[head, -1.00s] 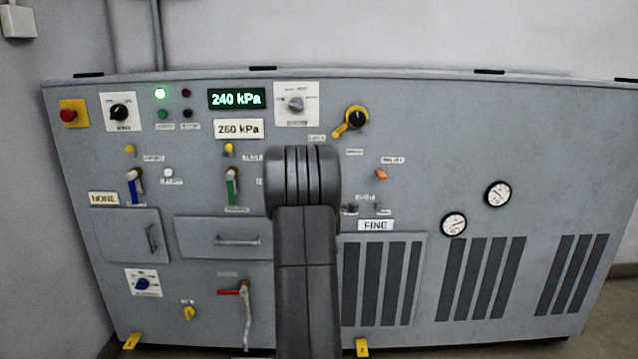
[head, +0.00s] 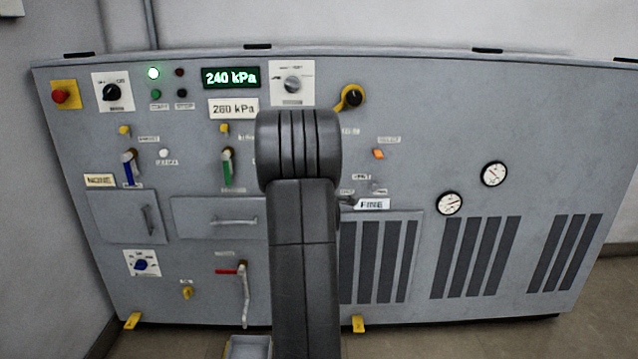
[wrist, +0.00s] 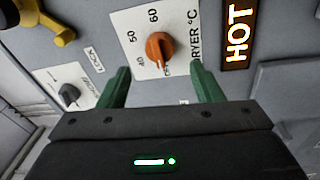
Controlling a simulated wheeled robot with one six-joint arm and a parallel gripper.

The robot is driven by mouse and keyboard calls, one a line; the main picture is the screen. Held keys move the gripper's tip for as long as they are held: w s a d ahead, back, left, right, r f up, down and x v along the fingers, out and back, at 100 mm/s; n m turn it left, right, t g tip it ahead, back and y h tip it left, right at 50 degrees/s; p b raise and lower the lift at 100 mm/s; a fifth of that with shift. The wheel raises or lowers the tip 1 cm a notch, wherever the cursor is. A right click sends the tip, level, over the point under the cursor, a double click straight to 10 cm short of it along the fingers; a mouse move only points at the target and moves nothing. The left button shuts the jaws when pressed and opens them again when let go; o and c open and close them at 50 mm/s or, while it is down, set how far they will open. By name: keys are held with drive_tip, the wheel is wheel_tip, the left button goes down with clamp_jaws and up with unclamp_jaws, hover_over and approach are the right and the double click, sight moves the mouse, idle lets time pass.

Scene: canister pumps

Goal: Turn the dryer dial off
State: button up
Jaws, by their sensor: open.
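In the wrist view the dryer dial is an orange knob (wrist: 159,47) on a white plate (wrist: 125,21) marked 40, 50, 60 and DRYER °C. Part of the plate's lower lettering is hard to read, and I cannot tell the pointer's exact setting. My gripper (wrist: 161,82) is open, with its two green fingers apart and nothing between them. In the picture the fingertips lie just below the knob, one to each side, and do not visibly touch it. A lit HOT sign (wrist: 239,33) is right of the plate. In the head view I do not see the dial or gripper; my arm blocks the middle.
In the wrist view a dark knob on a white plate (wrist: 84,78) is at the left, and a yellow part (wrist: 55,30) is at the upper left.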

drive_tip(key=s+f, duration=0.1)
drive_tip(key=s, duration=0.6)
drive_tip(key=shift+s+d, duration=0.25)
drive_tip(key=shift+s, duration=0.1)
drive_tip(key=w+a+r, duration=0.1)
drive_tip(key=w, duration=1.2)
drive_tip(key=shift+w+r, duration=0.35)
drive_tip(key=m+h+p, duration=0.1)
drive_tip(key=m+p, duration=0.4)
drive_tip(key=m, duration=0.2)
drive_tip(key=m+h+p, duration=0.1)
drive_tip(key=m+p, duration=0.4)
drive_tip(key=m, duration=0.2)
drive_tip(key=m+h+p, duration=0.2)
drive_tip(key=m+p, duration=0.3)
drive_tip(key=m, duration=0.2)
drive_tip(key=shift+a+r+m+g, duration=0.2)
drive_tip(key=shift+m+g, duration=0.2)
idle(1.0)
